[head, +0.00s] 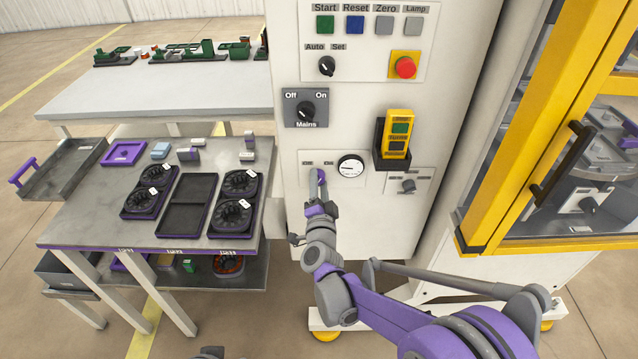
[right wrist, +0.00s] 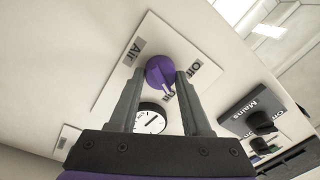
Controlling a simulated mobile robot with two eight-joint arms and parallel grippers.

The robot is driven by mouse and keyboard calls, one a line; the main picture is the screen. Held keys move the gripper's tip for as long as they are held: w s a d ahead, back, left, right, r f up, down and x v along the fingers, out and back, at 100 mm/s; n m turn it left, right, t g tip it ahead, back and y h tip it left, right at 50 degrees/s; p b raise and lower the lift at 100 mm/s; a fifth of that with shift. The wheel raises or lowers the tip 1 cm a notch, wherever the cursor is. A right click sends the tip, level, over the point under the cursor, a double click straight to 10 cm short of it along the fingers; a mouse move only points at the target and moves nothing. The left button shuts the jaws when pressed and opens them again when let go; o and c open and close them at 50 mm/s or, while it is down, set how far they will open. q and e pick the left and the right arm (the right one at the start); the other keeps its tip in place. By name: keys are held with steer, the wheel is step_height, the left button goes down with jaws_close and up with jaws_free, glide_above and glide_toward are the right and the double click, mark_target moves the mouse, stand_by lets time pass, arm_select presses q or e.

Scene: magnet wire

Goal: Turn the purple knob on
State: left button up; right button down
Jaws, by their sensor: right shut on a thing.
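The purple knob (right wrist: 160,71) sits on a white plate on the cabinet front, and it also shows in the head view (head: 321,175). In the right wrist view its white mark points down and slightly right, toward the partly hidden On label on the gauge side, and away from the Off label. My right gripper (right wrist: 162,84) is shut on the knob, with one finger on each side; in the head view the gripper (head: 321,193) reaches up to it from below.
A round gauge (head: 351,166) is just right of the knob. The Mains switch (head: 306,111) is above, and a yellow pendant (head: 397,134) in a black holder juts out to the upper right. A table (head: 100,215) with trays and fans stands left of the cabinet.

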steer(key=shift+m, duration=1.4)
steer(key=shift+f, duration=0.1)
steer(key=shift+c, duration=1.8)
jaws_free()
steer(key=shift+s, duration=0.1)
steer(key=s, duration=1)
steer(key=shift+s+f, duration=0.3)
steer(key=shift+s, duration=0.05)
steer(key=shift+d+r, duration=0.1)
